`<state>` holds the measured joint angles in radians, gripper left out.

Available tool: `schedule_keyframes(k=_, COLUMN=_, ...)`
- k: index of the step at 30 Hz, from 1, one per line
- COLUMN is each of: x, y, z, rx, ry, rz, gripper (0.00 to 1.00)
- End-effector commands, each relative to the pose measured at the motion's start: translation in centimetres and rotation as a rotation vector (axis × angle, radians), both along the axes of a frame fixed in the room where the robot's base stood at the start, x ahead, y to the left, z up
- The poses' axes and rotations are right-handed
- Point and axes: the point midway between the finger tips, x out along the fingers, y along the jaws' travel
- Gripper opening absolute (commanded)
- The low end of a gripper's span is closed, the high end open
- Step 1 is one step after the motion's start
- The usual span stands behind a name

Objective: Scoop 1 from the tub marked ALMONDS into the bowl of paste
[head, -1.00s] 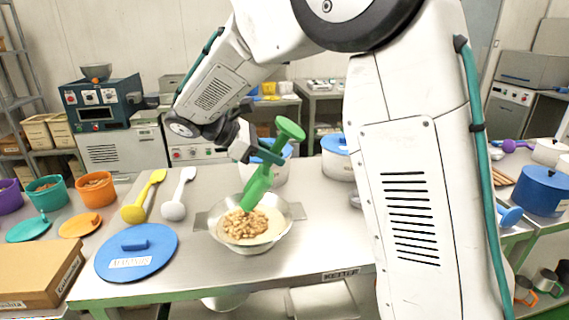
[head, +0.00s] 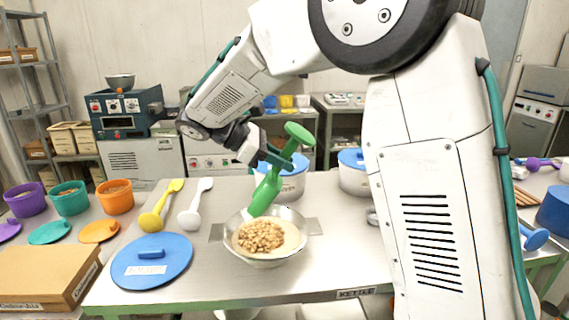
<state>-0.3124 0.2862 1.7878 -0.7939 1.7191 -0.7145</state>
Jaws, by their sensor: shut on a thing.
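My gripper (head: 272,156) is shut on a green scoop (head: 267,190) by its handle, which tilts up to the right. The bowl holds pale paste (head: 293,237) with a heap of tan nut pieces (head: 260,235) on top. A white tub (head: 293,188) with blue at its top stands behind the bowl, partly hidden by the scoop and gripper. Its label is not readable. A blue lid (head: 165,256) with a blurred label lies front left.
A yellow scoop (head: 155,215) and a white scoop (head: 193,212) lie left of the bowl. A second blue-lidded tub (head: 352,178) stands at the back right. Purple, teal and orange tubs (head: 116,197) and a cardboard box (head: 45,275) are at the left.

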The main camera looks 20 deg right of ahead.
Motion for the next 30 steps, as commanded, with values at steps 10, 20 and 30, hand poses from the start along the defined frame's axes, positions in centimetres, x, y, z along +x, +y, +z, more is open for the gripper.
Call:
schedule_keyframes(k=10, x=-0.1, y=-0.4, z=3.3, rx=0.586, ry=-0.336, rz=-0.006, gripper=0.00)
schedule_keyframes(k=20, x=0.0, y=-0.1, z=4.4, rx=0.874, ry=-0.485, rz=-0.002, gripper=0.00)
schedule_keyframes(k=30, x=-0.5, y=0.4, z=3.4, rx=0.865, ry=-0.489, rz=-0.028, gripper=0.00)
